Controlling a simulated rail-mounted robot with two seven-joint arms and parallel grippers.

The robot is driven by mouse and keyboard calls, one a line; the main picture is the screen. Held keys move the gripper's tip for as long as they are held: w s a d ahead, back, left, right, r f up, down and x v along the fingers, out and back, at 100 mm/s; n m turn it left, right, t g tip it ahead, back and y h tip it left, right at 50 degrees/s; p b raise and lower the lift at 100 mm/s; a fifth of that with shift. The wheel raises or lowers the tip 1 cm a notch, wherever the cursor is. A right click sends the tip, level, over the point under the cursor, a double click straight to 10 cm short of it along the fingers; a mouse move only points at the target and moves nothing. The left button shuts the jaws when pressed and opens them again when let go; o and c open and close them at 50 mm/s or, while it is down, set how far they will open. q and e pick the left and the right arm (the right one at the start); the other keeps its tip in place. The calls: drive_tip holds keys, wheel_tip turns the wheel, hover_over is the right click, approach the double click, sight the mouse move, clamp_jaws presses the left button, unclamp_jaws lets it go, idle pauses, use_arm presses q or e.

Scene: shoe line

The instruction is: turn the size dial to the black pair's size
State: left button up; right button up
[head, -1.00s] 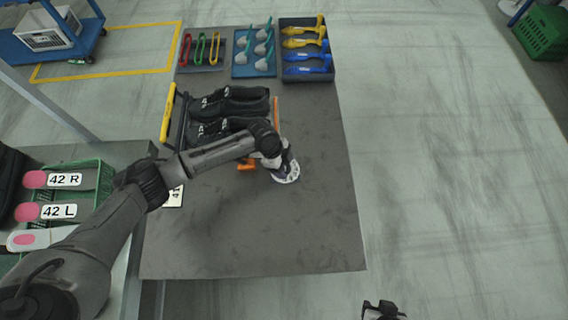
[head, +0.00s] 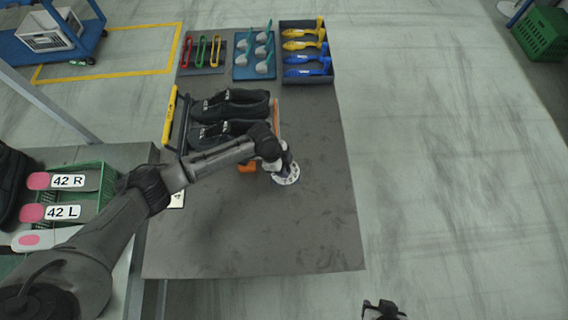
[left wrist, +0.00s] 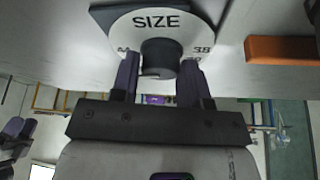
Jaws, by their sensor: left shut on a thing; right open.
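The size dial (head: 286,174) is a white disc on the grey table. In the left wrist view the dial face (left wrist: 155,22) shows the word SIZE, the number 38 at its right, and a partly hidden number at its left. My left gripper (left wrist: 158,75) is shut on the dark round knob (left wrist: 160,56) in the middle of the dial, one finger on each side. The black pair of shoes (head: 230,104) lies side by side on the table behind my left arm. My right gripper (head: 382,309) is at the bottom edge of the head view, away from the table, open and empty.
Labels 42 R (head: 68,181) and 42 L (head: 62,212) lie at the green crate (head: 108,186) on the left. An orange block (left wrist: 280,49) sits beside the dial. Trays of tools line the table's far end. The front of the table is clear.

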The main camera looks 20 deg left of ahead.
use_arm(q)
drive_tip(key=n+t+p, duration=0.1)
drive_tip(key=n+p, duration=0.3)
drive_tip(key=n+t+y+p, duration=0.1)
drive_tip(key=n+p, duration=0.2)
drive_tip(key=p, duration=0.2)
drive_tip(key=shift+s+d+r+n+t, duration=0.2)
drive_tip(key=shift+n+t, duration=0.1)
drive_tip(key=shift+n, duration=0.1)
drive_tip(key=shift+f+n+t+y+p, duration=0.1)
drive_tip(key=shift+n+t+y+p, duration=0.35)
drive_tip(key=shift+n+p, duration=0.7)
drive_tip(key=shift+n+y+p, duration=0.25)
drive_tip(key=shift+p, duration=0.05)
drive_tip(key=shift+a+f, duration=0.1)
drive_tip(key=o, duration=0.9)
